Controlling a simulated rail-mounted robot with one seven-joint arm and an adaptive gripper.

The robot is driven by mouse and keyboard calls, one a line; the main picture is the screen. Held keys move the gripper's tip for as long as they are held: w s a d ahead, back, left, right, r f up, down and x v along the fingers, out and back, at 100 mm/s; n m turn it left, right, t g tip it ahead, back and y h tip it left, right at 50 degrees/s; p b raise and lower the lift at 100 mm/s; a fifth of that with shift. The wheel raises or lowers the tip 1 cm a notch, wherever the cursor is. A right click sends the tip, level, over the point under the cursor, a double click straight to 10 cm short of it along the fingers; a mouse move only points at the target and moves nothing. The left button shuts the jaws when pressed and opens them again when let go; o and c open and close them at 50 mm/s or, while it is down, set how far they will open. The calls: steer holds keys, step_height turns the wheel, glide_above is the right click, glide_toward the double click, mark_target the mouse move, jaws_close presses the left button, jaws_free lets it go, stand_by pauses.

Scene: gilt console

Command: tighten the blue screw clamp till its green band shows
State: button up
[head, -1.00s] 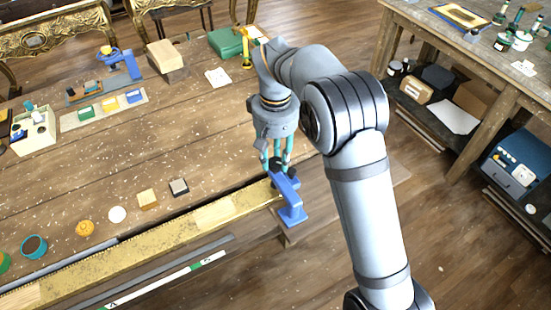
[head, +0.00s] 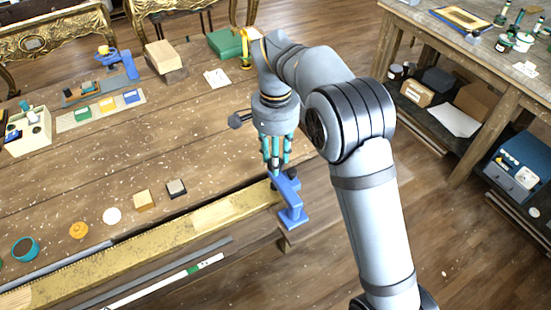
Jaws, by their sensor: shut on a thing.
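The blue screw clamp (head: 291,212) stands upright at the right end of the gilded rail (head: 150,246), by the bench's front edge. My gripper (head: 278,170) points down over the clamp's top from behind. Its teal fingers are shut on the top of the clamp's screw, which is mostly hidden between them. I cannot make out a green band on the clamp from here.
A second blue clamp (head: 124,64) stands at the back left.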

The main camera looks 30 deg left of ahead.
steer(key=m, duration=0.2)
steer(key=m+b, duration=0.1)
steer(key=m, duration=0.1)
steer(key=m+b, duration=0.1)
steer(key=m, duration=0.2)
steer(key=shift+w+a+r, duration=0.1)
steer(key=shift+a+r, duration=0.05)
steer(key=shift+r, duration=0.1)
steer(key=m+b, duration=0.1)
steer(key=m, duration=0.3)
steer(key=m+b, duration=0.1)
steer(key=m, duration=0.2)
steer(key=shift+m, duration=0.3)
steer(key=m+b, duration=0.1)
steer(key=m, duration=0.4)
steer(key=shift+b, duration=0.4)
steer(key=m+b, duration=0.1)
steer(key=m, duration=0.5)
steer(key=shift+r, duration=0.1)
steer(key=o, duration=1.2)
steer(key=shift+f, duration=0.2)
steer(key=shift+c, duration=0.2)
